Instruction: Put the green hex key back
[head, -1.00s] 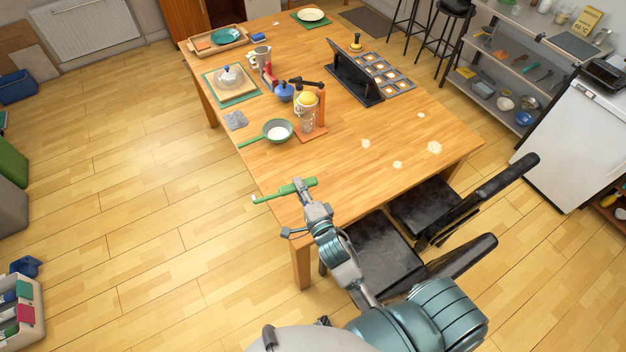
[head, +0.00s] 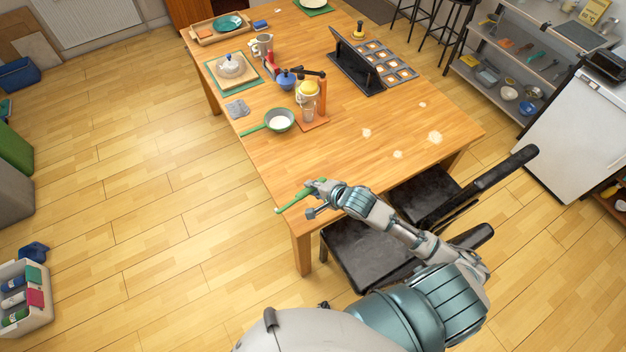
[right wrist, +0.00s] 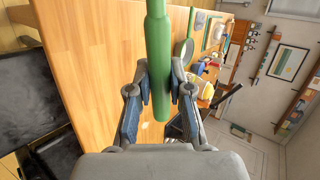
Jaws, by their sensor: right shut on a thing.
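The green hex key (head: 292,202) shows in the head view at the near left corner of the table, its free end pointing left and down, about at the table's edge. My right gripper (head: 318,189) is shut on it near its other end. In the right wrist view the green hex key (right wrist: 158,45) stands lengthwise between the two fingers of my right gripper (right wrist: 159,88), with its upper end cut off by the frame. The fingers hide part of its sides. My left gripper is not in view.
The wooden table (head: 330,155) is bare at its near end, except for pale patches (head: 434,138). A green-handled pan (head: 279,120), a glass pitcher (head: 307,104) and a dark stand (head: 352,72) are farther back. Black chairs (head: 365,255) stand along the near right side.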

